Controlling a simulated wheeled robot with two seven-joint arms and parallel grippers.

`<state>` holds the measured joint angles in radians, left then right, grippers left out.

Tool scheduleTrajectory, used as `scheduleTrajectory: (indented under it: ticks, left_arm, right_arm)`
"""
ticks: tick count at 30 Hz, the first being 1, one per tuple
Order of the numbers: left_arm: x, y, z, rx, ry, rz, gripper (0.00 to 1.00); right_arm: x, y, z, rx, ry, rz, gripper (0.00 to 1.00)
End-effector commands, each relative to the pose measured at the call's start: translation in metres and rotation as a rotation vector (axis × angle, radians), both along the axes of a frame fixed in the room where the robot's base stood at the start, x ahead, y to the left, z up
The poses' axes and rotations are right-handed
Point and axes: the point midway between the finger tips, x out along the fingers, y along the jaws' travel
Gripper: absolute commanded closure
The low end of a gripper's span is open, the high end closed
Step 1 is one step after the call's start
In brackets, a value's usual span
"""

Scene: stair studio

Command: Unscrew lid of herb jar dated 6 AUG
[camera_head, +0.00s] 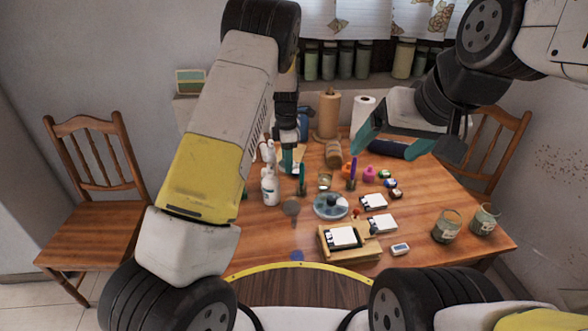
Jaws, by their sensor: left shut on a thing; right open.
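Two glass jars with pale labels stand at the table's right front: a nearer jar (446,227) and a jar with greenish contents (485,220). The label writing is too small to read, so I cannot tell which is dated 6 AUG. I cannot tell whether either has a lid on. My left gripper (288,166) points down over the table's back left, near a white bottle (270,189). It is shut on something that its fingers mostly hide. My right gripper (386,150) is open over the back right, well behind the two jars.
The wooden table (420,264) holds a round blue-grey dish (330,206), white cards, a wooden stand (350,252), small coloured pots and a paper roll (362,112). Several jars (345,62) line the back shelf. Chairs stand left (92,190) and right (492,140).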

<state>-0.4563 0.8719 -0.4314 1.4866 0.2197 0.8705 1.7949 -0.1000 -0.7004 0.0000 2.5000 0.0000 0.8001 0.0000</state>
Motion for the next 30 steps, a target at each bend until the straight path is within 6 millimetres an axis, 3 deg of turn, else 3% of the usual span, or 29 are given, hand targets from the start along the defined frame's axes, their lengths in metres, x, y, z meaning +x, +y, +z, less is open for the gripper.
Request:
scheduleTrajectory:
  ticks: [1, 6, 14, 21, 30]
  left_arm:
    - [-0.001, 0.001, -0.016, 0.002, 0.006, 0.000, 0.98]
    - [-0.001, 0.000, -0.049, 0.000, 0.003, 0.000, 0.98]
    - [0.000, 0.000, -0.069, 0.000, 0.001, -0.001, 0.98]
    - [0.000, 0.000, -0.104, 0.000, 0.001, -0.001, 0.98]
    - [0.000, 0.000, -0.107, -0.001, -0.001, -0.002, 0.98]
  right_arm:
    - [0.000, 0.000, 0.000, 0.000, 0.000, 0.000, 0.15]
    - [0.000, 0.000, 0.000, 0.000, 0.000, 0.000, 0.15]
    - [0.000, 0.000, 0.000, 0.000, 0.000, 0.000, 0.15]
    - [0.000, 0.000, 0.000, 0.000, 0.000, 0.000, 0.15]
    - [0.000, 0.000, 0.000, 0.000, 0.000, 0.000, 0.15]
